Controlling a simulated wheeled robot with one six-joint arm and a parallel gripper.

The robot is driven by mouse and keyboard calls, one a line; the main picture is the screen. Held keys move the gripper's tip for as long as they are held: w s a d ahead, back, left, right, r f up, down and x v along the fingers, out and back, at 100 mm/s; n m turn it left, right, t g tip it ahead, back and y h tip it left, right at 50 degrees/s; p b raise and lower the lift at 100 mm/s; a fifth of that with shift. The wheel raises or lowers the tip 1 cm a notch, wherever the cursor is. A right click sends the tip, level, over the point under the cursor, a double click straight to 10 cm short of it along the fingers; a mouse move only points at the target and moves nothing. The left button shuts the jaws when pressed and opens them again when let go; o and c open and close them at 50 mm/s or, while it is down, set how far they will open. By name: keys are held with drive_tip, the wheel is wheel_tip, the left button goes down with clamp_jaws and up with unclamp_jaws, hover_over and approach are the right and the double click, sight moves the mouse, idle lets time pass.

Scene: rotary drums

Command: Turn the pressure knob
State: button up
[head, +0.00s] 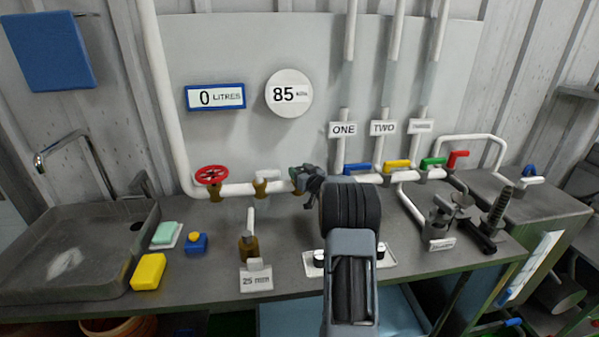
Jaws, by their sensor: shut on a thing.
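A white pipe (240,189) runs along the back of the bench, with a brass fitting (298,187) where my gripper (303,176) meets it. My gripper is shut at this fitting, on what appears to be the pressure knob. The gripper and wrist cover the knob, so its shape and angle cannot be told. A round white gauge (289,93) on the panel above reads 85, with a small unit that looks like kPa. A blue-framed display (215,97) beside it reads 0 litres.
A red handwheel (211,174) and a white-handled valve (267,177) sit on the pipe to the left. Blue (358,168), yellow (397,164) and green (433,162) levers are to the right. A 25 mm outlet (250,245) stands in front. My arm hides part of a white plate (311,263).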

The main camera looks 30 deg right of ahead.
drive_tip(key=shift+c, duration=1)
drive_tip(key=shift+f+m+h+b, duration=0.35)
drive_tip(key=shift+h+b, duration=0.25)
drive_tip(key=shift+b, duration=0.65)
drive_tip(key=shift+r+m+h+b, duration=0.1)
drive_tip(key=shift+m+h+b, duration=0.45)
drive_tip(key=shift+h+b, duration=0.45)
drive_tip(key=shift+r+b, duration=0.2)
drive_tip(key=shift+b, duration=0.25)
drive_tip(key=o, duration=0.9)
drive_tip(key=shift+s, duration=0.1)
drive_tip(key=b+v, duration=0.1)
drive_tip(key=v, duration=1.2)
drive_tip(key=shift+s+a+r+b, duration=0.25)
drive_tip(key=shift+b, duration=0.1)
